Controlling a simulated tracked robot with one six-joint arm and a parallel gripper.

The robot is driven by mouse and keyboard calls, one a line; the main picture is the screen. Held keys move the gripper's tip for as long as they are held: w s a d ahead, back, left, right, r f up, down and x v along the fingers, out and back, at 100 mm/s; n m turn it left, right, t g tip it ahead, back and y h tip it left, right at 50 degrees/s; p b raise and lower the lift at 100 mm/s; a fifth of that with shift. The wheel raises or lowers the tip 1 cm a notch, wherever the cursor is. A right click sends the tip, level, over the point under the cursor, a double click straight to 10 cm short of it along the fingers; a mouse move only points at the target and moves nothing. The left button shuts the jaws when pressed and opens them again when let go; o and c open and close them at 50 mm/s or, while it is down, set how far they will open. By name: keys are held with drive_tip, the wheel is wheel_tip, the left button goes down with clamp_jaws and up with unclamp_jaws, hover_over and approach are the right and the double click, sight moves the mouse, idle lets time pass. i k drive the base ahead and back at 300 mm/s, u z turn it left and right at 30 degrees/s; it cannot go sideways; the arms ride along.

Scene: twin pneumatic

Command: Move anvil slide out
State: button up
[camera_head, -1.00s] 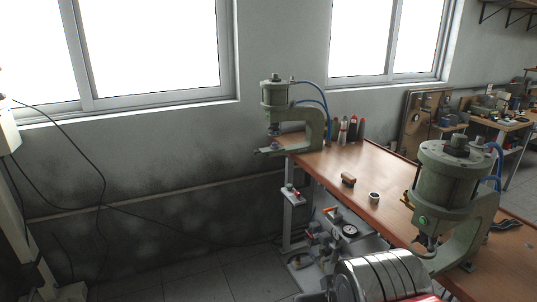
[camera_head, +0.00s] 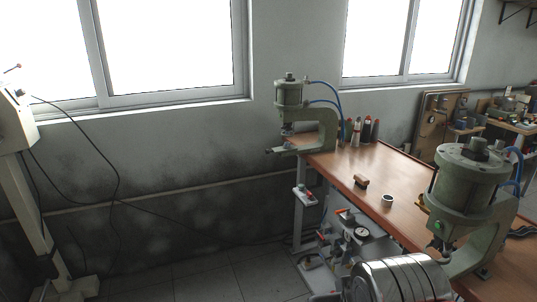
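Two green pneumatic presses stand on the wooden bench. The far press (camera_head: 290,93) is at the bench's far left end, with a small slide (camera_head: 284,151) sticking out to the left at its base. I cannot make out an anvil slide on the near press. My gripper is not in view.
The wooden bench (camera_head: 408,188) holds a small brown block (camera_head: 361,181), a metal ring (camera_head: 387,201) and several upright bottles. A ribbed metal cylinder (camera_head: 398,280) is at the bottom. A white post (camera_head: 35,205) with a box stands at left. Floor (camera_head: 205,284) between is clear.

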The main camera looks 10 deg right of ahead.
sight(280, 149)
drive_tip(key=u, duration=0.1)
drive_tip(key=i, duration=1.9)
drive_tip(key=u, duration=1.2)
drive_tip(key=i, duration=0.95)
drive_tip(key=u, duration=0.55)
